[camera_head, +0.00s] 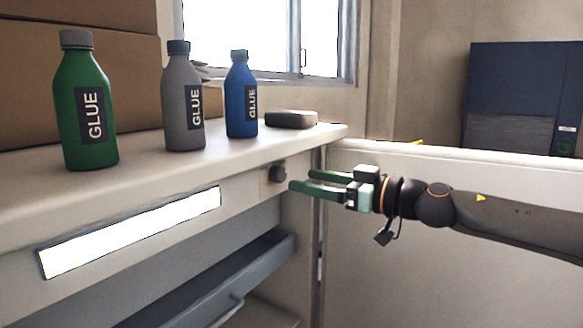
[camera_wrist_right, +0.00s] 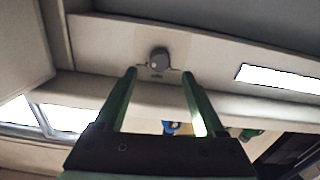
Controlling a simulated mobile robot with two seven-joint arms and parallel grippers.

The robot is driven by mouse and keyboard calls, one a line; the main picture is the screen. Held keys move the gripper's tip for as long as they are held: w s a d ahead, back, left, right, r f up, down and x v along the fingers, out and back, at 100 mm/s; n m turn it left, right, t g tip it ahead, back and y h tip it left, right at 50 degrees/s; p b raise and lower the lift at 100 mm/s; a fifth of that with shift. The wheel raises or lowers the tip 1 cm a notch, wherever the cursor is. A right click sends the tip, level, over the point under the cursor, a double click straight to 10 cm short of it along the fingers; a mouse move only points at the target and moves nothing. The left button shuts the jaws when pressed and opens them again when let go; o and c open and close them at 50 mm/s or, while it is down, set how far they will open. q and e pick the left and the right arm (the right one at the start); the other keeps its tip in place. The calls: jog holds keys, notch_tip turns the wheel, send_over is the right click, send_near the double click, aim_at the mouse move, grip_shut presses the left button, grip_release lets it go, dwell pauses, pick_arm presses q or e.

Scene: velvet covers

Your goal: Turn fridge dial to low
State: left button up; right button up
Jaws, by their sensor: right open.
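The fridge dial (camera_head: 277,174) is a small dark round knob on the pale panel under the shelf edge, right of the bright light strip. In the right wrist view the dial (camera_wrist_right: 159,60) shows grey, with a small light mark on its face. My right gripper (camera_head: 298,178) has green fingers, comes in from the right and points at the dial. It is open and empty. In the right wrist view the dial lies ahead of and between the fingertips (camera_wrist_right: 160,70). In the head view the fingertips look close to the dial and apart from it. My left gripper is not in view.
Green (camera_head: 86,110), grey (camera_head: 183,100) and blue (camera_head: 241,95) glue bottles stand on the shelf above, with a dark flat object (camera_head: 291,119) beside them. The light strip (camera_head: 130,232) runs left of the dial. A grey drawer or shelf (camera_head: 215,280) lies below.

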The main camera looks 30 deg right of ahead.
aim_at(283, 175)
jog(key=shift+x, duration=1.45)
jog(key=shift+b+x, duration=0.35)
jog(key=shift+x, duration=0.6)
jog(key=shift+c, duration=0.4)
grip_shut()
